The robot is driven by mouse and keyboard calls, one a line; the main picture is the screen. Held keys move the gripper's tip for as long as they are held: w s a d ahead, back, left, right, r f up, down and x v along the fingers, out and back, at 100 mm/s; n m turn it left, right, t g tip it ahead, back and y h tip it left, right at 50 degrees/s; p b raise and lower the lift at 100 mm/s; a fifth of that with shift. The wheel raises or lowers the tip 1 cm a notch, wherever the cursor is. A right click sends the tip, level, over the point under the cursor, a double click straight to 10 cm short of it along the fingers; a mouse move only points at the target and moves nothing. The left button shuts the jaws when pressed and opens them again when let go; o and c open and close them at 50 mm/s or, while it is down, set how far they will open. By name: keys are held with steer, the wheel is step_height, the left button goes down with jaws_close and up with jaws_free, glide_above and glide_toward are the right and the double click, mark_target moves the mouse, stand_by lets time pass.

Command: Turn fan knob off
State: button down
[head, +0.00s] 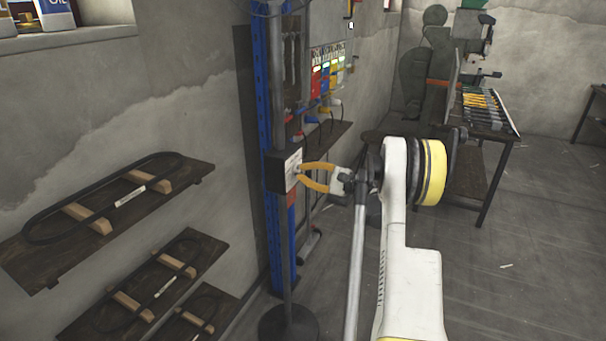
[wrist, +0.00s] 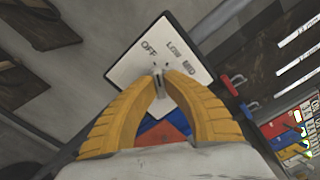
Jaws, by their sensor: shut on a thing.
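The fan control box (head: 284,170) is mounted on a grey pole in the head view. Its white label plate (wrist: 158,52) fills the upper middle of the wrist view, with OFF, LOW and a third marking that looks like MID. The fan knob (wrist: 159,84) is a small grey piece at the plate's lower part, between my fingertips. My gripper (head: 299,178) has orange fingers and reaches the box from the right. In the wrist view my gripper (wrist: 162,76) is shut on the knob. The fingers hide most of the knob, so its exact setting is hard to tell.
The pole stands on a round black base (head: 288,325). A blue upright (head: 262,100) stands close behind it. Wooden shelves with belts (head: 110,205) are on the left wall. A workbench with tools (head: 487,112) stands at the back right.

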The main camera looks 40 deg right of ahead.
steer(key=shift+n, duration=0.9)
steer(key=c, duration=1.5)
jaws_free()
steer(key=v, duration=1.2)
steer(key=shift+a, duration=0.1)
